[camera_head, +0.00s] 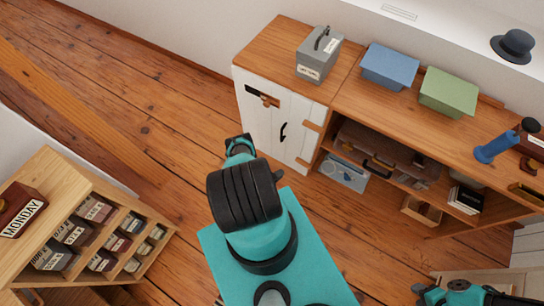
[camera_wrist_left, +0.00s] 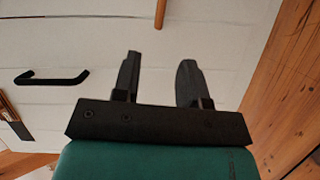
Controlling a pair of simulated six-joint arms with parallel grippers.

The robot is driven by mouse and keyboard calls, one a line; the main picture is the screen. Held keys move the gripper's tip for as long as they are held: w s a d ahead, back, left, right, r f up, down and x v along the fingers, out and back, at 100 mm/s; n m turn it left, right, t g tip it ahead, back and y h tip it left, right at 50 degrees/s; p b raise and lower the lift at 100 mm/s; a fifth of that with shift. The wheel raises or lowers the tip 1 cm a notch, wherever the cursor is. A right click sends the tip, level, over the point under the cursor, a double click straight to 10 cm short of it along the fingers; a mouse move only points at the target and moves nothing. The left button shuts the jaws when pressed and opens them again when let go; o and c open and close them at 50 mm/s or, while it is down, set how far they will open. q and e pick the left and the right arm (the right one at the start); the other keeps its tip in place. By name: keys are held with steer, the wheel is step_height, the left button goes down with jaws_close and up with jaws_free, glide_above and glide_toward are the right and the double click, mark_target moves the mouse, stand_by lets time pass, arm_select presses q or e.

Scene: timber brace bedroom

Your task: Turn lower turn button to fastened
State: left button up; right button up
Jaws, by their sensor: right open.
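The white cabinet door (camera_head: 287,112) is closed in the head view and has a black handle (camera_head: 284,131). A dark and wooden upper turn button (camera_head: 263,96) sits near its top; it also seems to show at the left edge of the left wrist view (camera_wrist_left: 9,118). I cannot make out the lower turn button in either view; my left arm covers the lower left of the cabinet. My left gripper (camera_head: 238,141) is at the cabinet's left side. In the left wrist view its fingers (camera_wrist_left: 158,68) are apart and empty, before white panels. My right gripper (camera_head: 417,290) is open at the bottom right, partly cropped.
A grey box (camera_head: 319,56), a blue box (camera_head: 389,66) and a green box (camera_head: 449,92) stand on the wooden top. A brown case (camera_head: 378,160) lies on the open shelf. A wooden rack (camera_head: 85,195) stands at left. The floor (camera_head: 110,80) between is clear.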

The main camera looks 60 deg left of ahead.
arm_select(q)
steer(key=shift+s+d+r, duration=0.1)
steer(key=shift+s+d, duration=0.1)
steer(key=shift+s, duration=1.1)
steer(key=shift+s+d, duration=0.15)
steer(key=shift+s, duration=1.1)
steer(key=shift+c, duration=0.3)
steer(key=shift+w+a+r, duration=0.1)
steer(key=shift+w+a, duration=0.05)
steer(key=shift+w, duration=0.15)
steer(key=shift+c, duration=1.4)
steer(key=w, duration=0.1)
steer(key=w+a+r+m+g, duration=0.1)
steer(key=w+m+y, duration=0.1)
steer(key=w, duration=0.1)
steer(key=shift+a+r+g, duration=0.15)
steer(key=shift+a+g, duration=0.1)
steer(key=shift+g, duration=0.15)
jaws_close()
steer(key=w+d+r+m+g+y, duration=0.1)
steer(key=w+r+m+g, duration=0.2)
steer(key=r+m+g, duration=0.1)
steer(key=w+d+r+m+g+y, duration=0.1)
steer(key=w+d+r+m+g, duration=0.1)
steer(key=r+m, duration=0.5)
steer(key=shift+w+d+r+g, duration=0.3)
steer(key=shift+w+r+g, duration=0.3)
steer(key=shift+g, duration=0.6)
steer(key=shift+w+f, duration=0.1)
